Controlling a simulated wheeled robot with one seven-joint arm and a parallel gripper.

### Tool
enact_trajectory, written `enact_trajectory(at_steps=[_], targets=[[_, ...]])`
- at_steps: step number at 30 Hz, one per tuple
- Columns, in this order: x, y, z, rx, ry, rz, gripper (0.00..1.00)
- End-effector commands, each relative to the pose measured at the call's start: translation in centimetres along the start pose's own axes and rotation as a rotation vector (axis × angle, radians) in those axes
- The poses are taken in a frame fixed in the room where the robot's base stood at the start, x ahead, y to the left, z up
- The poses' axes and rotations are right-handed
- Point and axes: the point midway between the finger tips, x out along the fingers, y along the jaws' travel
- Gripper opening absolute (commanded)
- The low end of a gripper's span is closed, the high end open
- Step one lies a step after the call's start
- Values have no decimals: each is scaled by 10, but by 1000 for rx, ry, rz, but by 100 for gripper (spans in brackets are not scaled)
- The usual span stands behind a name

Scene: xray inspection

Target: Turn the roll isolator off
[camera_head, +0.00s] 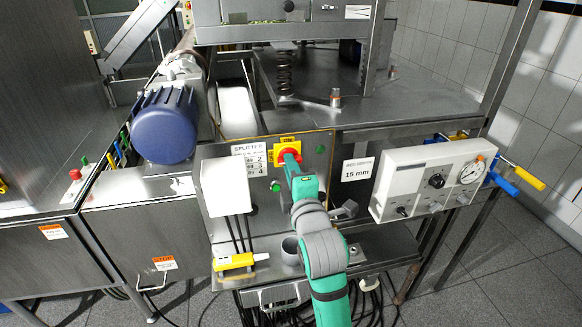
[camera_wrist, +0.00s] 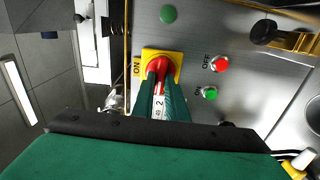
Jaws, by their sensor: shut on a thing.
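The roll isolator is a red rotary knob (camera_wrist: 159,66) on a yellow square plate (camera_wrist: 175,55) on the steel panel. "ON" shows on the plate's left edge in the wrist view. In the head view, the yellow plate (camera_head: 287,141) is near the panel's top and the red knob shows just above my fingertips. My gripper (camera_wrist: 161,80) is shut on the red knob, one green finger on each side of it. In the head view, my gripper (camera_head: 290,164) reaches up to it from below. The fingers hide part of the knob.
Beside the isolator are a red OFF button (camera_wrist: 219,63) and green buttons (camera_wrist: 209,93). A white box (camera_head: 225,187) juts out left of my arm. A gauge box (camera_head: 430,178) stands at right. A yellow tool (camera_head: 235,262) and grey cup (camera_head: 291,250) sit on the shelf below.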

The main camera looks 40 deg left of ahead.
Motion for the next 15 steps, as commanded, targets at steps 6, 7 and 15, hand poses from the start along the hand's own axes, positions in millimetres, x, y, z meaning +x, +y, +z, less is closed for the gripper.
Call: enact_trajectory(at_steps=[6, 7, 15], targets=[[0, -1, -1, -36, 2, -1, 0], [0, -1, -1, -38, 2, -1, 0], [0, -1, -1, -41, 2, -2, 0]])
